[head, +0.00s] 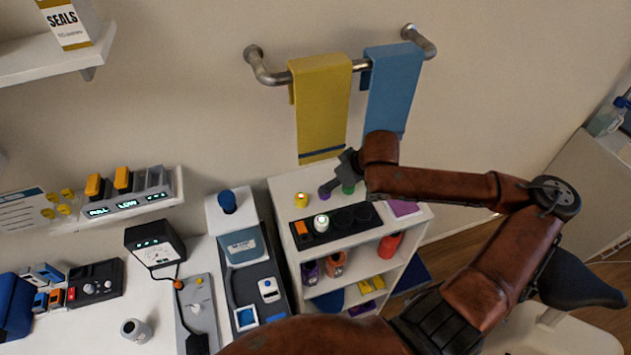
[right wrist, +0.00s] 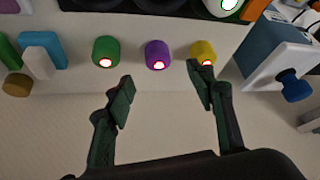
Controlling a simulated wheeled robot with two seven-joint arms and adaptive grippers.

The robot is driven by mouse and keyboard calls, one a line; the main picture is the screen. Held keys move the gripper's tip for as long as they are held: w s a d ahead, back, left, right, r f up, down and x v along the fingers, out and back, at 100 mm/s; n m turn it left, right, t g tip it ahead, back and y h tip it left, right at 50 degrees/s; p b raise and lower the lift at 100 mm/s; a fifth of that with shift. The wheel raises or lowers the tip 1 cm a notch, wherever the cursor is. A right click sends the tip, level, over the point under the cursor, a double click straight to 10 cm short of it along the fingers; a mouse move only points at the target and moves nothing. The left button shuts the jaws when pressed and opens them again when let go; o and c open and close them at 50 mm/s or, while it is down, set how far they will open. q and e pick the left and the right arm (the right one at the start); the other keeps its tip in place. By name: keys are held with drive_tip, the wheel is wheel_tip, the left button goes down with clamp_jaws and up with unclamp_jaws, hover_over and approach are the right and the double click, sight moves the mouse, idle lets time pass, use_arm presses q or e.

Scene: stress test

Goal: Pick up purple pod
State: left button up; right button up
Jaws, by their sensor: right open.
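The purple pod (right wrist: 157,54) stands on the white shelf top between the green pod (right wrist: 105,51) and the yellow pod (right wrist: 202,51), each with a lit end. My right gripper (right wrist: 160,90) is open and empty. Its fingers are spread to either side of the purple pod and stop short of it; the right fingertip overlaps the yellow pod in the picture, and I cannot tell if they touch. In the head view the gripper (head: 338,181) is over the back of the shelf top and partly covers the purple pod. My left gripper is not in view.
A black tray (head: 345,233) with a white pod (head: 321,222) and an orange block lies in front of the pods. A purple pad (head: 403,208) lies to the right. A yellow towel (head: 320,105) and a blue towel (head: 391,90) hang on the wall above.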

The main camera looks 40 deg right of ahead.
drive_tip(key=shift+x, duration=1)
drive_tip(key=shift+f+b, duration=0.25)
drive_tip(key=shift+b, duration=0.05)
drive_tip(key=x, duration=0.4)
drive_tip(key=shift+w+d+f, duration=0.1)
drive_tip(key=shift+d, duration=0.05)
drive_tip(key=shift+w+f+b, duration=0.15)
drive_tip(key=shift+f+b, duration=0.15)
drive_tip(key=c, duration=0.5)
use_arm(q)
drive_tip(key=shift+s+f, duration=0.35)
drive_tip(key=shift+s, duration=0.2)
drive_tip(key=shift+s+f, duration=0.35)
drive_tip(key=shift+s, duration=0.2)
use_arm(e)
drive_tip(key=c, duration=0.6)
drive_tip(key=shift+r, duration=0.1)
